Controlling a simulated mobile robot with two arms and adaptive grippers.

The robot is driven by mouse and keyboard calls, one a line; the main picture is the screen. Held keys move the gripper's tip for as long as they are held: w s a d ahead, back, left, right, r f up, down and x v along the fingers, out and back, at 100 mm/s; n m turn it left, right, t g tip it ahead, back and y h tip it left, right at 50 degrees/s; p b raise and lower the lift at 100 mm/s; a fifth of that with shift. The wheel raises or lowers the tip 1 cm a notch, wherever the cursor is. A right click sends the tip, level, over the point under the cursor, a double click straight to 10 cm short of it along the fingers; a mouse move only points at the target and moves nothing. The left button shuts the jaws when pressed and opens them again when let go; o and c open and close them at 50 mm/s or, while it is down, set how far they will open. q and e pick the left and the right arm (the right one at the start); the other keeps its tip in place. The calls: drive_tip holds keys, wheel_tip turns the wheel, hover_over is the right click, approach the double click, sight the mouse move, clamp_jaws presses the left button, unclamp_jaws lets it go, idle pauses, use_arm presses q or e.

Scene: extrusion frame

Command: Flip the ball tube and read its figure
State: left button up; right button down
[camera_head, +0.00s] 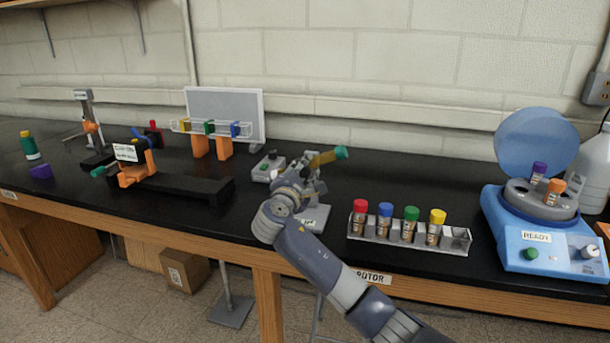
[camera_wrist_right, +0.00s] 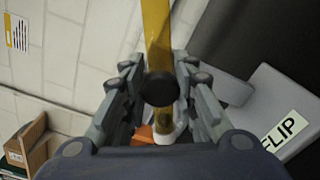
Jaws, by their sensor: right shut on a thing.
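The ball tube (camera_head: 325,158) is a yellow-amber tube with a teal end cap, held tilted above the black bench in the head view. My right gripper (camera_head: 308,174) is shut on it. In the right wrist view the amber tube (camera_wrist_right: 157,38) runs between the fingers of my right gripper (camera_wrist_right: 157,72), with a dark round piece in front of it. Its lower part is partly hidden by the fingers. A grey stand (camera_head: 313,216) is below the gripper; in the wrist view it bears a FLIP label (camera_wrist_right: 285,131). I cannot read any figure on the tube. My left gripper is not in view.
A clear rack (camera_head: 400,246) with several colour-capped vials stands to the right. A blue centrifuge (camera_head: 535,240), lid open, is farther right. A small grey box (camera_head: 265,168) sits behind the gripper. A black rail device (camera_head: 195,187) and a raised rack (camera_head: 223,148) stand left.

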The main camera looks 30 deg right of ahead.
drive_tip(key=shift+a+f+m+b, duration=0.15)
drive_tip(key=shift+m+b, duration=0.1)
drive_tip(key=shift+m, duration=0.3)
drive_tip(key=shift+d+f+m+b, duration=0.1)
drive_tip(key=shift+f+m+b, duration=0.1)
drive_tip(key=shift+m, duration=0.35)
drive_tip(key=c, duration=1.2)
unclamp_jaws()
drive_tip(key=shift+r, duration=0.1)
drive_tip(key=shift+c, duration=0.2)
drive_tip(key=shift+r, duration=0.15)
drive_tip(key=shift+a, duration=0.1)
drive_tip(key=v, duration=1.2)
